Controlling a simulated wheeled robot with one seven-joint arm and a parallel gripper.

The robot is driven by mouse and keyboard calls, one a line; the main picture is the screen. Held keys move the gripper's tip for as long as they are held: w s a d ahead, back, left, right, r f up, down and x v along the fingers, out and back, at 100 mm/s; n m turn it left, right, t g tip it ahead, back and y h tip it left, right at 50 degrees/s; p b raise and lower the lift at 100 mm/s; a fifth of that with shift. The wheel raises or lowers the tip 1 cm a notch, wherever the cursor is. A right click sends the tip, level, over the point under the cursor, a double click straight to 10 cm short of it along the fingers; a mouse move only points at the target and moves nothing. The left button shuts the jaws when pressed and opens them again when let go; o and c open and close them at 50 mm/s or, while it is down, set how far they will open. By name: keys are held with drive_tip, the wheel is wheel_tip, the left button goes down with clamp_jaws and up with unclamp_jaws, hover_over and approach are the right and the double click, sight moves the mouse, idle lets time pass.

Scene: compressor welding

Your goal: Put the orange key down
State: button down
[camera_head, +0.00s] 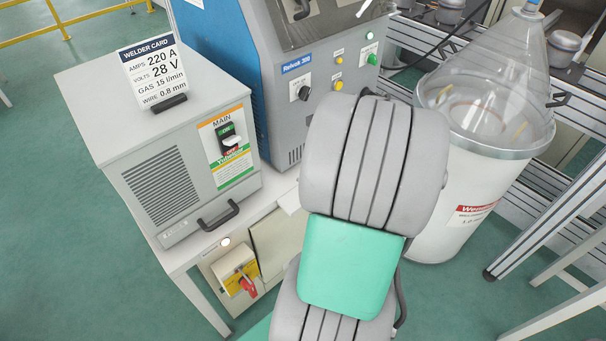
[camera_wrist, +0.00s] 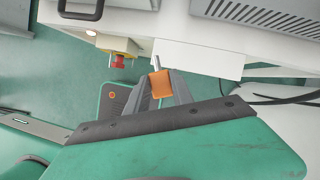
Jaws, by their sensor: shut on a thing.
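The orange key (camera_wrist: 160,84) shows in the wrist view, held between the fingers of my gripper (camera_wrist: 158,92). Its metal shaft points up in the picture, away from the gripper. My gripper is shut on the key, in front of the white cabinet's edge and apart from the yellow switch box. In the head view my arm covers the middle, and the key and gripper are hidden behind it.
A yellow box with a red rotary switch (camera_head: 247,287) is on the white cabinet's front; it also shows in the wrist view (camera_wrist: 118,61). A grey box (camera_head: 165,165) with a MAIN switch (camera_head: 229,140) and a welder card (camera_head: 153,75) stands on top. A white drum (camera_head: 440,190) stands right.

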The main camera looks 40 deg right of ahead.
drive_tip(key=w+d+f, duration=0.2)
drive_tip(key=w+f, duration=0.1)
drive_tip(key=w+d+f, duration=0.2)
drive_tip(key=d+f, duration=0.1)
drive_tip(key=w+d+f, duration=0.2)
drive_tip(key=w, duration=0.1)
drive_tip(key=shift+w+d+f, duration=0.3)
drive_tip(key=shift+w+f, duration=0.05)
drive_tip(key=shift+f, duration=0.05)
drive_tip(key=shift+f+p, duration=0.4)
drive_tip(key=shift+f, duration=1.35)
drive_tip(key=c, duration=1.1)
unclamp_jaws()
